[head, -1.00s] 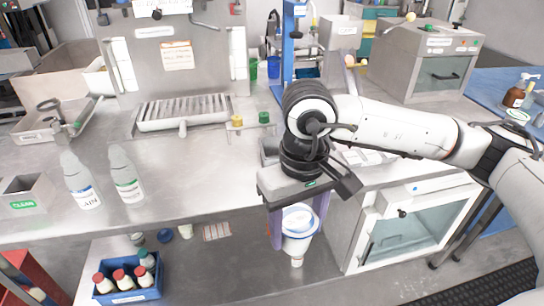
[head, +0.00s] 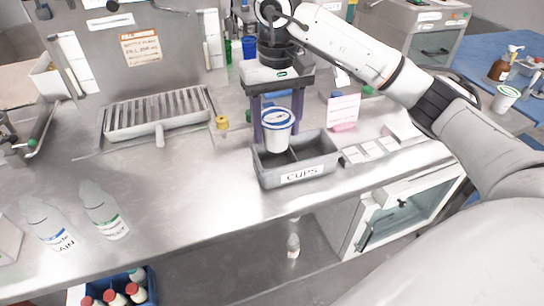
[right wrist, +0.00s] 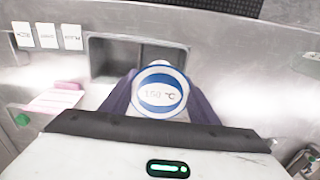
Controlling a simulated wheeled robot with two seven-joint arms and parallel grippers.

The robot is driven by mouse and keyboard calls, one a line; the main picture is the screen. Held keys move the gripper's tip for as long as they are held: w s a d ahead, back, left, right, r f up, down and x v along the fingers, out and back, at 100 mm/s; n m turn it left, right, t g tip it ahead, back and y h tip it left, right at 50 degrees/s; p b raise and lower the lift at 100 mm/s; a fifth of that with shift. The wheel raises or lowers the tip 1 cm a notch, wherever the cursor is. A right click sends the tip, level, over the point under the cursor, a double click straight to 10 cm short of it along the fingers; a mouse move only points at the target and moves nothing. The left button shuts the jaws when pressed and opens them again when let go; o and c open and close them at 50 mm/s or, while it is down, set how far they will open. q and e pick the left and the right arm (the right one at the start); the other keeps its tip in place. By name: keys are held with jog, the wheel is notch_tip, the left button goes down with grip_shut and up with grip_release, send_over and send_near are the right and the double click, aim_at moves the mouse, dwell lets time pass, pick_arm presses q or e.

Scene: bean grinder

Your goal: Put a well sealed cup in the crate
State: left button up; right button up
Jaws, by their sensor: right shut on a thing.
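My right gripper (head: 278,118) points down and is shut on a white cup (head: 277,136) with a blue-and-white lid. The lid looks level and seated all round; it reads "150 °C" in the right wrist view (right wrist: 160,92). The cup is upright at the left compartment of the grey crate (head: 264,177) labelled "CUPS". Its lower end is near the compartment opening; I cannot tell whether it touches the floor. The crate's other compartment is empty, as the right wrist view (right wrist: 112,57) shows. My left gripper is not in view.
A drain rack (head: 158,110) and two bottles (head: 104,212) stand left. Another lidded cup (head: 505,98) stands on the blue table. The counter's middle is clear.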

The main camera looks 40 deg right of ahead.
aim_at(277, 118)
notch_tip(277, 118, down, 4)
jog(key=shift+s+r, duration=0.1)
jog(key=shift+s, duration=0.05)
jog(key=f, duration=0.4)
jog(key=shift+s, duration=0.25)
jog(key=shift+a+f, duration=0.1)
jog(key=shift+f+b, duration=0.3)
jog(key=shift+f, duration=0.05)
jog(key=shift+s+a+f, duration=0.1)
jog(key=shift+f, duration=0.1)
jog(key=o, duration=1.5)
jog(key=shift+r, duration=0.4)
jog(key=r, duration=0.2)
jog(key=w+r, duration=0.1)
jog(key=shift+w+d+r, duration=0.1)
jog(key=shift+d+r, duration=0.15)
jog(key=shift+r, duration=0.05)
notch_tip(277, 118, up, 8)
jog(key=shift+f+p, duration=0.25)
jog(key=shift+p, duration=0.15)
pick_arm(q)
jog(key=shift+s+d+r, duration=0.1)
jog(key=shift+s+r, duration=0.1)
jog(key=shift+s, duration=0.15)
pick_arm(e)
jog(key=shift+s+r, duration=0.2)
jog(key=shift+r, duration=0.5)
